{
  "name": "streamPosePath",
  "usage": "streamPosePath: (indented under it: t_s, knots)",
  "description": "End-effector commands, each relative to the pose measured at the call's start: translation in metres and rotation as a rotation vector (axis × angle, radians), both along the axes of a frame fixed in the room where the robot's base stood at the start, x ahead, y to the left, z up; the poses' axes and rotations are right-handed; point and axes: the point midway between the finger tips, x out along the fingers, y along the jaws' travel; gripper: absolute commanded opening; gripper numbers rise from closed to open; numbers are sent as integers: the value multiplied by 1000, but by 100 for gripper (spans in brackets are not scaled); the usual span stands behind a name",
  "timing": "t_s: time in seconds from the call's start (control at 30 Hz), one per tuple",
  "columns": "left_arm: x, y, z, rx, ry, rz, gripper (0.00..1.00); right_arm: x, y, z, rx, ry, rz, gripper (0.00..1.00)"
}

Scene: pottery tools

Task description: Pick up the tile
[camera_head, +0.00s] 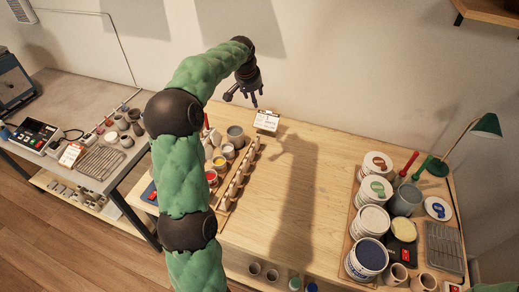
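A small white tile-like plate (266,120) with printed marks stands tilted at the back edge of the wooden table, near the wall. I cannot tell for sure that it is the tile. My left arm reaches up from the bottom, left of centre. My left gripper (245,96) hangs in the air up and to the left of the plate in the picture. Its dark fingers are spread and nothing shows between them. They look apart from the plate. My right gripper is not in view.
Paint pots (227,151) and a wooden rack (238,177) stand on the left of the table (318,205), partly behind my arm. A tray on the right holds buckets (372,219) and cups. A green lamp (486,126) stands behind it. The table's middle is clear.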

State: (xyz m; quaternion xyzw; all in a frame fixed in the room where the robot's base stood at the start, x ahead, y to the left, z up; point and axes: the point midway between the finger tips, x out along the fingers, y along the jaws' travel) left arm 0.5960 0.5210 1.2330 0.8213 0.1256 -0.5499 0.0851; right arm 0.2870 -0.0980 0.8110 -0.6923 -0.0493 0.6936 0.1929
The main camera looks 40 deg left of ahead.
Motion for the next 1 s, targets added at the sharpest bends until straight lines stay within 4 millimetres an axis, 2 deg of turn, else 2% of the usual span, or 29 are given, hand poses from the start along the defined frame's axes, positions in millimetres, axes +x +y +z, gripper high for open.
streamPosePath:
  t_s: [0.03,0.5,0.7,1.0]
  knots:
    - [-1,1,-19,1,0,2,49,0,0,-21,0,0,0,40]
    - [-1,2,-134,2,0,3,49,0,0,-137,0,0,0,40]
    - [-1,2,-163,3,-1,3,49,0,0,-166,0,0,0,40]
    - [2,3,-180,2,0,3,49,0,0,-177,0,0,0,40]
